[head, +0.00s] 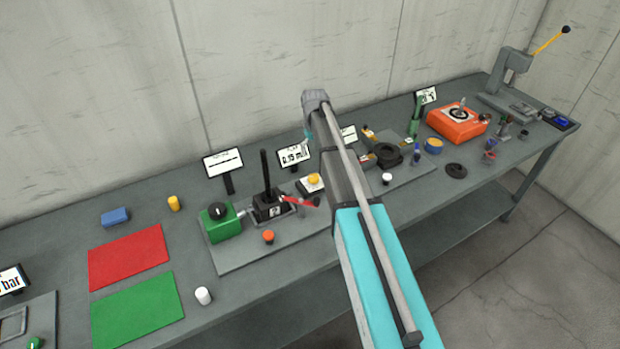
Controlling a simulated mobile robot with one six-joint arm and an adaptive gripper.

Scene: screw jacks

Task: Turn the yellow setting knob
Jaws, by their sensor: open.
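The yellow setting knob (314,179) is a small round cap on top of a low pale block (311,187) at the middle of the bench. It stands just left of my arm and right of a black upright lever. A display (294,155) reading about 0.19 with a partly unreadable unit stands behind it. My arm reaches up from the lower right past the knob, its far joint above the bench. I cannot make out my gripper's fingers; they are hidden behind my arm or too small to tell.
A green block with a black knob (218,210), a black lever unit (267,180) with a red handle, and an orange button (268,237) stand left of the knob. Red (129,257) and green (137,309) mats lie further left. An orange box (457,121) stands right.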

